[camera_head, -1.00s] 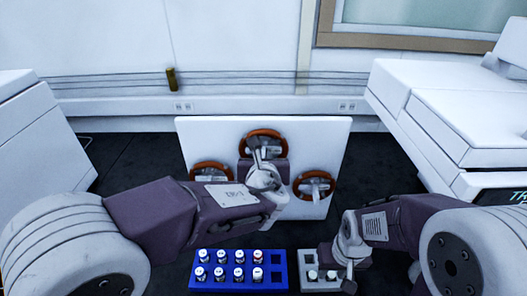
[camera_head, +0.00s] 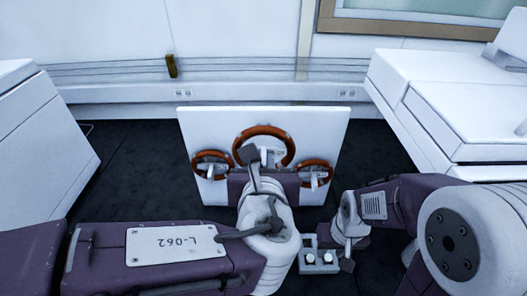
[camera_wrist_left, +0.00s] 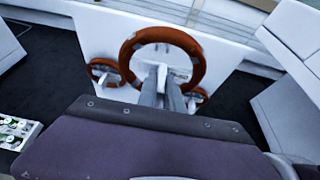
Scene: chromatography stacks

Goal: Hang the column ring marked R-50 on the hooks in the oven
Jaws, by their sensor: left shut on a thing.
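My left gripper (camera_head: 268,160) is shut on a brown column ring (camera_head: 290,145), holding it by its pale centre part. In the left wrist view the fingers (camera_wrist_left: 163,88) close on that part and the ring (camera_wrist_left: 198,62) stands up around it, in front of the white board (camera_head: 335,122). A tag inside the ring is too blurred to read. Two more brown rings hang on the board, a left one (camera_head: 201,158) and a right one (camera_head: 325,164); their marks are unreadable. My right gripper (camera_head: 340,245) is low at the right, by a small grey rack; its fingers are unclear. No oven hooks can be made out.
The small grey rack (camera_head: 308,268) holds white-capped vials below the board. A vial rack (camera_wrist_left: 12,140) shows at the left wrist view's edge. White machines stand left (camera_head: 40,140) and right (camera_head: 440,100). Dark floor lies between them.

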